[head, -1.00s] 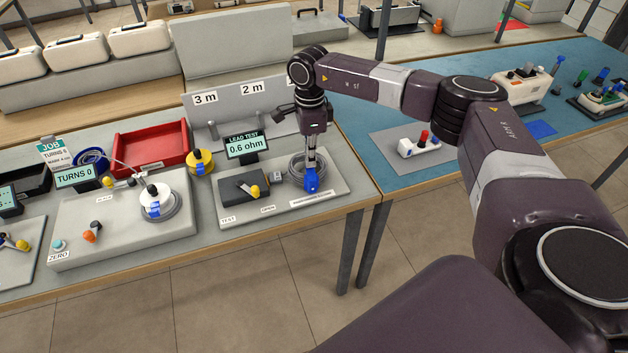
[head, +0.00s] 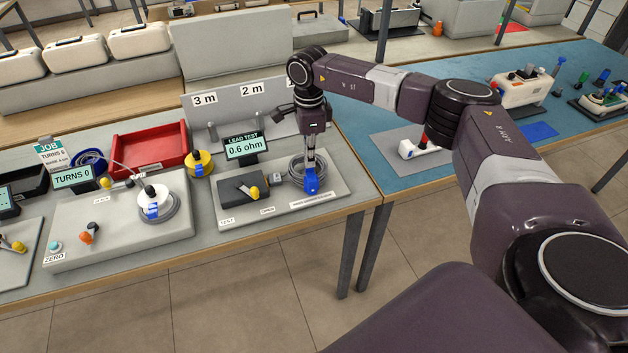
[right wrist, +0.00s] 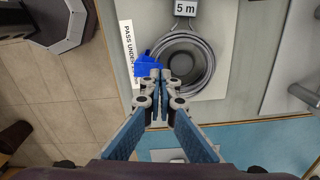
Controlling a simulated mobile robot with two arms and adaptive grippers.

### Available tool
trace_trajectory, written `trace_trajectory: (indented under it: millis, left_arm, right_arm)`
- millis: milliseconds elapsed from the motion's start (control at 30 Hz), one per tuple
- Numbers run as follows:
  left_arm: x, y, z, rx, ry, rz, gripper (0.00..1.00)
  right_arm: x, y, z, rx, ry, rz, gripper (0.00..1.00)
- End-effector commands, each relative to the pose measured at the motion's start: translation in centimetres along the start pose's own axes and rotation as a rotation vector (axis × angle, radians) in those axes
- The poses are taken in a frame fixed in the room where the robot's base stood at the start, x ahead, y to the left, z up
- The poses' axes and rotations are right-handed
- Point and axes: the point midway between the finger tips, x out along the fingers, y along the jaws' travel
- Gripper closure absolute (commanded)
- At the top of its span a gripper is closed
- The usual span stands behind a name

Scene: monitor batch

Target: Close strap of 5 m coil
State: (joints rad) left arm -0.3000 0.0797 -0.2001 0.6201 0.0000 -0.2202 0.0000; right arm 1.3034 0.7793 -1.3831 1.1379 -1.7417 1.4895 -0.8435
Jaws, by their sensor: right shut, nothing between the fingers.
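The grey 5 m coil (head: 296,166) lies on the pale lead-test plate, and it shows as a ring of cable in the right wrist view (right wrist: 209,70). Its blue strap (head: 312,186) is at the coil's near side; in the right wrist view the strap (right wrist: 142,69) is at the ring's left edge. My right gripper (right wrist: 158,75) points down at the strap, fingers together with nothing between them. The fingertips overlap the strap's edge in the picture; I cannot tell whether they touch it. They partly hide the strap and coil. My left gripper is out of view.
A "5 m" tag (right wrist: 185,8) sits beside the coil. The lead tester display (head: 244,146) reads 0.6 ohm. A blue-topped table (head: 400,184) is at right.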

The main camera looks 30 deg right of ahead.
Motion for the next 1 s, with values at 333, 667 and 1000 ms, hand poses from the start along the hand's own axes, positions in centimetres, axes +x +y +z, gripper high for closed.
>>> trace_trajectory:
  millis: [333,667,1000]
  left_arm:
    - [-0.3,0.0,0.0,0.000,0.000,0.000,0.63]
    - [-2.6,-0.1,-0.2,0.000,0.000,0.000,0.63]
    - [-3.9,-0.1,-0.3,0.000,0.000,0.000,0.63]
  right_arm:
    - [-0.4,0.0,0.0,0.000,0.000,-0.001,1.00]
    - [-3.8,0.0,0.0,0.000,0.000,-0.001,1.00]
    - [-5.9,0.0,0.0,0.000,0.000,-0.001,1.00]
